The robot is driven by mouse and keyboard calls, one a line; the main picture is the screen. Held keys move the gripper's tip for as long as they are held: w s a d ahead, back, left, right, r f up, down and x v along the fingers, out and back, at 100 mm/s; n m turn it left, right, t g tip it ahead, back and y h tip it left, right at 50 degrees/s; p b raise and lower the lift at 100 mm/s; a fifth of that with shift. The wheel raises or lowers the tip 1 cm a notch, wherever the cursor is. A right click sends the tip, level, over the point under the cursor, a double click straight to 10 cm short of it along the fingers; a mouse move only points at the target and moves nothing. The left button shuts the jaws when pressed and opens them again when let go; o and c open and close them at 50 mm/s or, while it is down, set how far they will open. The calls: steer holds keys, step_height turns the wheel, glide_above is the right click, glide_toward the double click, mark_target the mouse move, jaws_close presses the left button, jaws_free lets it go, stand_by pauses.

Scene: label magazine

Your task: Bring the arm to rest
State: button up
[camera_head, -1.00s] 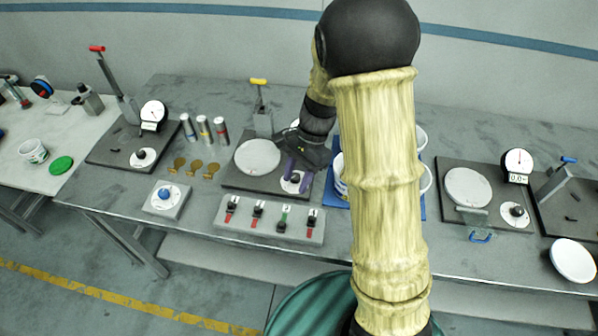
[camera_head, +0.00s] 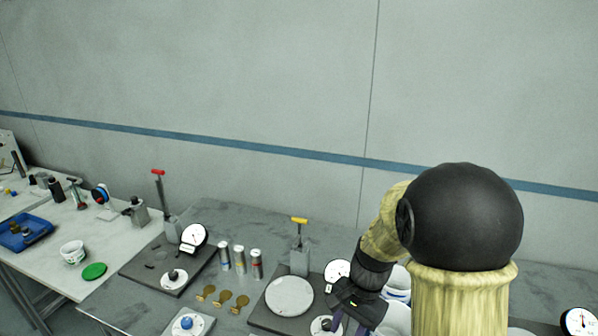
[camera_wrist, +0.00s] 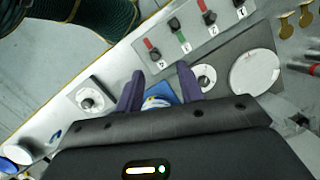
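My gripper (camera_head: 350,324) is at the lower middle right of the head view, over the bench, with its lower part cut off by the frame edge. In the wrist view my gripper's two purple fingers (camera_wrist: 158,82) stand apart. Only the bench and a blue tray (camera_wrist: 163,91) with a white item show between them, apparently below, so my gripper looks empty. My arm's black joint and tan links fill the right of the head view. A station with a white round plate (camera_head: 289,296) and a yellow-handled lever (camera_head: 299,222) stands left of my gripper.
A white knob dial (camera_head: 325,325) lies close by my gripper. Several metal cylinders (camera_head: 240,259) and brass pieces (camera_head: 224,297) are further left. A red-handled lever (camera_head: 158,173) stands behind another gauge (camera_head: 194,236). A switch panel (camera_wrist: 195,35) shows in the wrist view.

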steer(key=s+d+r+n+t+h, duration=0.2)
steer(key=s+d+n+t, duration=0.2)
steer(key=s+n, duration=0.2)
steer(key=shift+s+d+r+n, duration=0.25)
steer(key=shift+s+n, duration=0.1)
steer(key=shift+n, duration=0.75)
stand_by(3.2)
